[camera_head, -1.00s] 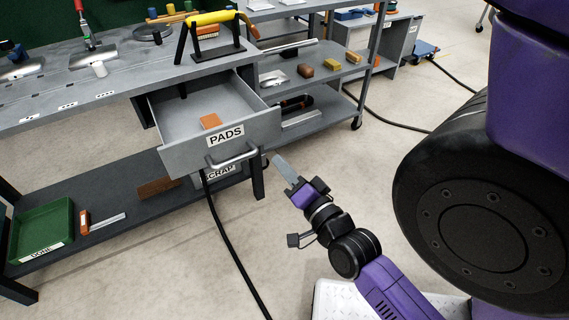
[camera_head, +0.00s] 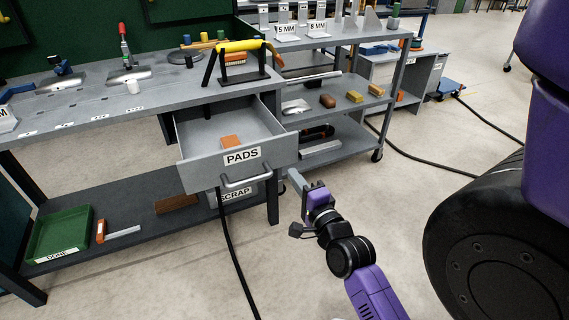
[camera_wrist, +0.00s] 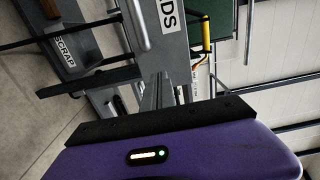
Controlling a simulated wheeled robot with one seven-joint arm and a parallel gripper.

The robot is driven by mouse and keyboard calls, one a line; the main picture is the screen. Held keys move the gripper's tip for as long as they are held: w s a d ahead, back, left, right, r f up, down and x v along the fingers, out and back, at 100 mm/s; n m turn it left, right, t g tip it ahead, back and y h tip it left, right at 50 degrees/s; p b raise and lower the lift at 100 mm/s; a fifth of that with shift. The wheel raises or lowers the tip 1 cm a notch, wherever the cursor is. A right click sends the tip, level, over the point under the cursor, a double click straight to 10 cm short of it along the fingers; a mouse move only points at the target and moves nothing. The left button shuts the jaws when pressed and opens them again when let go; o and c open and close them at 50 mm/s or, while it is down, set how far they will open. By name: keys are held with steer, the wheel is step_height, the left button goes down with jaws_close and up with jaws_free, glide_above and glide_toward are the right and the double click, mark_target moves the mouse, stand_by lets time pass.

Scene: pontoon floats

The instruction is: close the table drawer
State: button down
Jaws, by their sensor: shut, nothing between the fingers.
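The table drawer (camera_head: 205,178), grey and labelled PADS, stands pulled out from the grey workbench (camera_head: 150,97). An orange-brown block (camera_head: 230,141) lies inside it. A bar handle (camera_head: 246,181) is on its front. My gripper (camera_head: 294,178) is shut and empty, just right of the drawer front and apart from the handle in the head view. In the wrist view the shut fingers (camera_wrist: 157,92) point towards the drawer front (camera_wrist: 172,50), whose label appears sideways. Whether the fingertips touch the front cannot be told.
A SCRAP bin (camera_head: 236,196) and a green tray (camera_head: 60,236) sit on the lower shelf. A black cable (camera_head: 232,250) hangs to the floor below the drawer. A shelf cart (camera_head: 345,92) stands close on the right. The floor in front is open.

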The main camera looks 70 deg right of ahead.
mark_target(280, 156)
steer(key=x, duration=0.7)
steer(key=shift+a+b, duration=0.1)
steer(key=shift+b, duration=0.25)
